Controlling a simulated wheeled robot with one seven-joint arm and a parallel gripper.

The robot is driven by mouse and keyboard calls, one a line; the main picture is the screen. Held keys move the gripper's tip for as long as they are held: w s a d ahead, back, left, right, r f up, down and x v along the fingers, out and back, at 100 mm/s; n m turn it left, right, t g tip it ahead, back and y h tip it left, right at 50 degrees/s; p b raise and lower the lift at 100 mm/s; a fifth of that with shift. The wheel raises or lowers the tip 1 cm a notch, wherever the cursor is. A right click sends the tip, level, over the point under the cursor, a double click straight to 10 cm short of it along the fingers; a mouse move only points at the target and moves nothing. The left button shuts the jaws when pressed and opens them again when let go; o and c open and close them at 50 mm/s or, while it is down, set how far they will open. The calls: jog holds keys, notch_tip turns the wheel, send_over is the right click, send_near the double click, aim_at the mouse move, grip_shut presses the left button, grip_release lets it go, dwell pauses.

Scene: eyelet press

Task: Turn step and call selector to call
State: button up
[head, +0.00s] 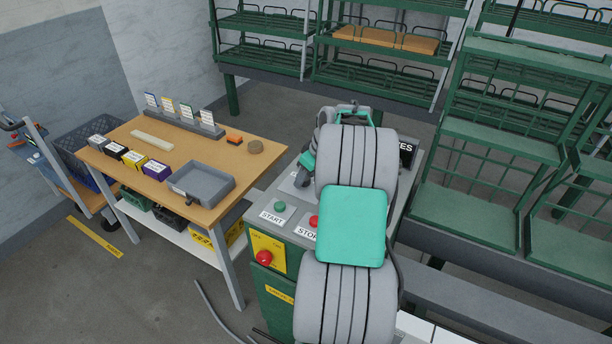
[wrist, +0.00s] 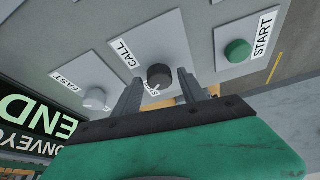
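The step and call selector is a dark round knob (wrist: 160,76) on a light grey plate (wrist: 143,45) in the wrist view. CALL is printed at the plate's upper left. The lower label is mostly hidden by the knob and a finger, with only an S-like start showing. I cannot tell clearly which way the knob points. My gripper (wrist: 160,80) is open, with one finger on each side of the knob and a visible gap to it. In the head view my arm hides the selector and the fingertips.
A green START button (wrist: 237,51) is to the right of the selector, and a grey knob (wrist: 95,98) on the FAST plate is to the left. The head view shows a red stop button (head: 264,257) on yellow and a wooden table (head: 190,150).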

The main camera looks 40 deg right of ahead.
grip_shut()
dwell(0.3)
jog(key=shift+m+b, duration=0.3)
jog(key=shift+a+f+m+h+b, duration=0.1)
jog(key=shift+m+h+b, duration=0.5)
jog(key=shift+m+b, duration=0.55)
jog(key=m+h+b, duration=0.1)
jog(key=m+b, duration=0.1)
jog(key=m, duration=0.1)
jog(key=shift+w+a+m, duration=0.1)
jog(key=shift+m, duration=0.25)
jog(key=m+g+h+b, duration=0.1)
jog(key=m, duration=0.2)
jog(key=shift+a+m+h, duration=0.1)
jog(key=shift+m+h, duration=0.2)
jog(key=shift+w+r+m+g+h+b, duration=0.1)
jog(key=shift+m+g+h+b, duration=0.15)
jog(key=shift+m, duration=0.7)
jog(key=shift+r+m+g+h+b, duration=0.1)
jog(key=shift+m+g+h+b, duration=0.15)
jog(key=shift+m, duration=0.7)
